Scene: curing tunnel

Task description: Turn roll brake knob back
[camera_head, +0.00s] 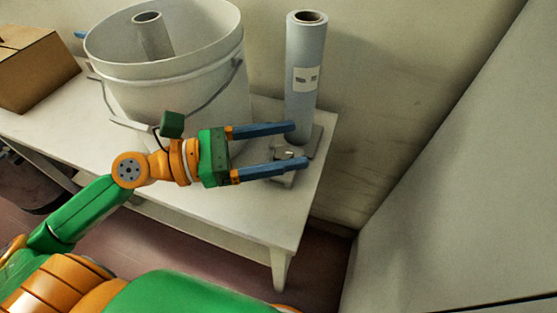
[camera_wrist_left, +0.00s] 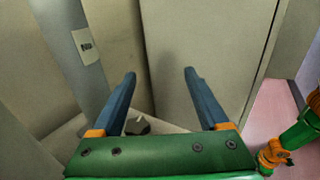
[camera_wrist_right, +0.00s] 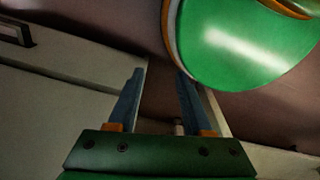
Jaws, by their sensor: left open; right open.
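A grey roll (camera_head: 304,85) with a small label stands upright on a grey base plate (camera_head: 318,138) at the right end of the table. A small grey knob (camera_head: 288,154) sits on the base in front of the roll; it also shows in the left wrist view (camera_wrist_left: 138,126). My left gripper (camera_head: 298,145) is open, its blue fingers on either side of the knob in the head view. Whether they touch it, I cannot tell. My right gripper (camera_wrist_right: 160,74) is open and empty, away from the table top; the head view does not show it.
A large white bucket (camera_head: 172,85) with a wire handle stands left of the roll, close to my left gripper. A cardboard box (camera_head: 35,68) is at the far left of the white table (camera_head: 245,210). A pale wall panel (camera_head: 455,170) rises on the right.

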